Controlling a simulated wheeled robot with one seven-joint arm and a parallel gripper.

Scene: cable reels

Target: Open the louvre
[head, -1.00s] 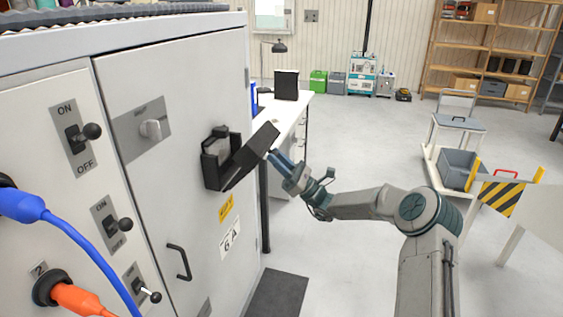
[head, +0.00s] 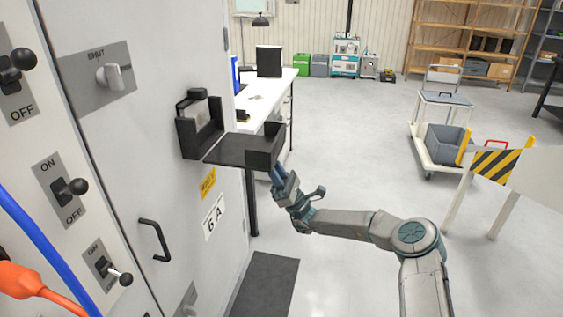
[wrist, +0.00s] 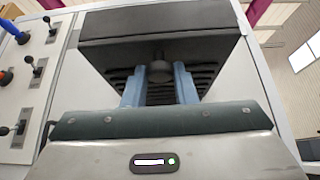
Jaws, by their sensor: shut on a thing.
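The black louvre (head: 238,149) is a flap on the light grey cabinet door. It stands out from its black frame (head: 187,140), lowered to about level, and the opening behind it shows. In the wrist view the dark louvre (wrist: 160,27) fills the upper middle, with slats below and a round knob (wrist: 160,71). My gripper (head: 275,170) is at the outer end of the louvre. In the wrist view its two blue fingers (wrist: 159,82) are shut on the knob, one on each side.
The cabinet door (head: 130,130) carries a rotary switch marked SHUT (head: 115,77) and a black handle (head: 154,240). A white bench (head: 270,92) stands behind the louvre. A striped barrier (head: 496,166) and a trolley (head: 440,140) stand to the right. The floor between is clear.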

